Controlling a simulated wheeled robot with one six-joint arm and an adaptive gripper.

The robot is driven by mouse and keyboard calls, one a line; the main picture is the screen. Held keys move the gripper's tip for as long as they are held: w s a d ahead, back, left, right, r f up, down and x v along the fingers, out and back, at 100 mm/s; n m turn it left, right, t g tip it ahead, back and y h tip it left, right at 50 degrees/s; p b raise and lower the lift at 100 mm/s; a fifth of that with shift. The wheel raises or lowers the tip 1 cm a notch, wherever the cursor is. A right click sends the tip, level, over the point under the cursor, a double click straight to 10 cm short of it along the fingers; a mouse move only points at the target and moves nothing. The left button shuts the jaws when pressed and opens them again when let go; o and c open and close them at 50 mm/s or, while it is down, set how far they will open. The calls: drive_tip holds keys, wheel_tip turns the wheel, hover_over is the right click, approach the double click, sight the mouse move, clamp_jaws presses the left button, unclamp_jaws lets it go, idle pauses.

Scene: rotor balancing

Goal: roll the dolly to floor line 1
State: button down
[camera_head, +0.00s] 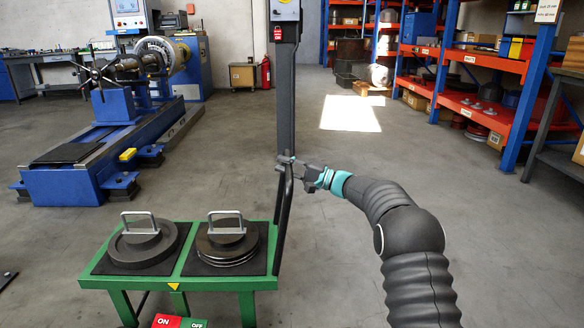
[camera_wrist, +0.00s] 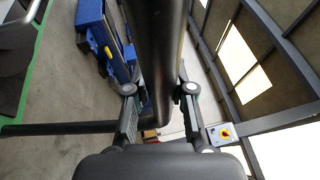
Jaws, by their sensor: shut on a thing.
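The dolly (camera_head: 180,285) is a green frame at the lower left in the head view. Its dark handle (camera_head: 284,212) rises on its right side. My gripper (camera_head: 289,162) is at the top of this handle, with its fingers shut on the bar. In the wrist view, the dark handle bar (camera_wrist: 160,50) runs between the two fingers of my gripper (camera_wrist: 158,98). Two dark disc stacks with metal handles, a left stack (camera_head: 144,246) and a right stack (camera_head: 227,247), sit on the dolly's top. I cannot make out floor line 1 in either view.
A blue balancing machine (camera_head: 70,183) stands at the left. A dark post (camera_head: 286,100) stands behind the dolly. Orange shelves (camera_head: 480,112) line the right. An ON/OFF box (camera_head: 178,321) shows at the bottom edge. The grey floor between post and shelves is clear.

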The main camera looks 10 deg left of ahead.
drive_tip(key=shift+a+f, duration=0.1)
drive_tip(key=shift+f, duration=0.25)
drive_tip(key=c, duration=1.2)
unclamp_jaws()
drive_tip(key=shift+d, duration=0.4)
drive_tip(key=shift+o, duration=1.1)
drive_tip(key=shift+w+d, duration=0.25)
drive_tip(key=shift+d, duration=0.1)
drive_tip(key=shift+s+a+r, duration=0.15)
drive_tip(key=shift+a, duration=0.1)
drive_tip(key=v, duration=1.2)
drive_tip(key=shift+m, duration=0.3)
